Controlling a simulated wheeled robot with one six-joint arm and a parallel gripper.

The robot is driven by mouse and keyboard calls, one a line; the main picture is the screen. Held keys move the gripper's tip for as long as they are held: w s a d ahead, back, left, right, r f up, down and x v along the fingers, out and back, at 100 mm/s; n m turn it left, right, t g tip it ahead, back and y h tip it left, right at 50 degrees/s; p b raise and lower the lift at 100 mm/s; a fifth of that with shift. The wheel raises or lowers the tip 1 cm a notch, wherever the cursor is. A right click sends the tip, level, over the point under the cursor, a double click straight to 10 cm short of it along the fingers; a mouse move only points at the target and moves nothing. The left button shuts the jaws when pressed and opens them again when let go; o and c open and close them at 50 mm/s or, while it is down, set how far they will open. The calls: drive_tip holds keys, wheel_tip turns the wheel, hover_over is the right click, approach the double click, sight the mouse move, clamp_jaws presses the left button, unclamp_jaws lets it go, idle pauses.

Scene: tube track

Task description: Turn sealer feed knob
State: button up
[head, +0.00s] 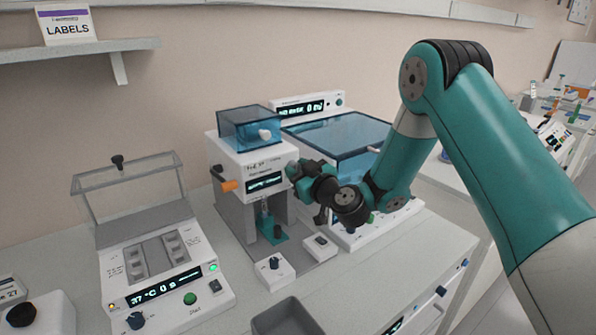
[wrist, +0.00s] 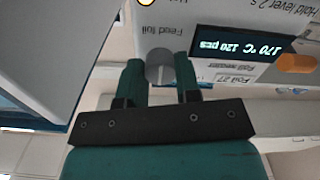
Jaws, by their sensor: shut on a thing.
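The sealer (head: 262,160) stands on the bench in the middle of the head view, white with a blue clear hopper on top and a lit display. Its grey feed knob (wrist: 160,70) shows in the wrist view under the upside-down words "Feed foil". My gripper (wrist: 160,62) has one teal finger on each side of the knob and is shut on it. In the head view my gripper (head: 295,170) is at the right of the sealer's front, and it hides the knob there. The display (wrist: 243,43) reads 170 °C and 120 pcs.
An orange lever (head: 228,186) sticks out at the sealer's left. A machine with a blue lid (head: 340,132) stands close on the right, behind my arm. A heat block with an open clear lid (head: 130,185) is at left. A grey bin (head: 285,318) stands in front.

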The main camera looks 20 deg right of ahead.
drive_tip(key=shift+m, duration=0.3)
drive_tip(key=m+b, duration=0.2)
drive_tip(key=m, duration=0.6)
drive_tip(key=shift+b, duration=0.3)
drive_tip(key=m, duration=0.5)
drive_tip(key=shift+m+p, duration=0.35)
drive_tip(key=shift+m, duration=1.55)
drive_tip(key=o, duration=0.9)
